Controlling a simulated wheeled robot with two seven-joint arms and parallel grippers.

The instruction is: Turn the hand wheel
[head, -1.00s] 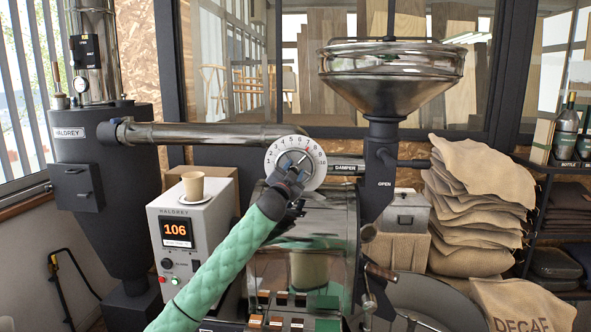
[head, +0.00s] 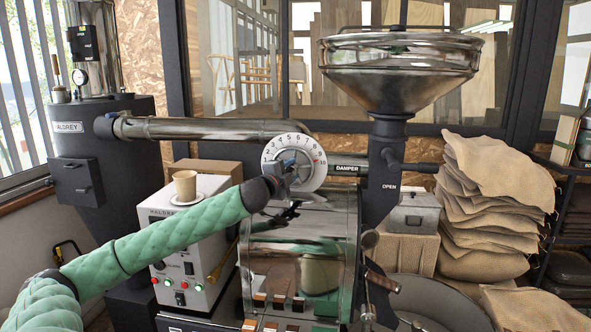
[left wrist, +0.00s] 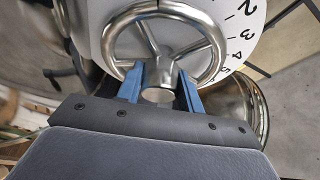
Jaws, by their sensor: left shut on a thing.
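The hand wheel (head: 300,167) is a shiny metal ring with spokes at the centre of a round white numbered dial (head: 318,160), beside the DAMPER label. My left gripper (head: 285,169) is at the wheel and covers part of it in the head view. In the left wrist view the wheel (left wrist: 168,54) fills the top middle. My right gripper is not in view.
A control box (head: 208,270) with a cup (head: 185,185) on top stands close under my left arm. The shiny roaster drum (head: 310,235) lies below the dial. A metal pipe (head: 210,129) runs to the dial's left, and a hopper (head: 400,75) stands to the right.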

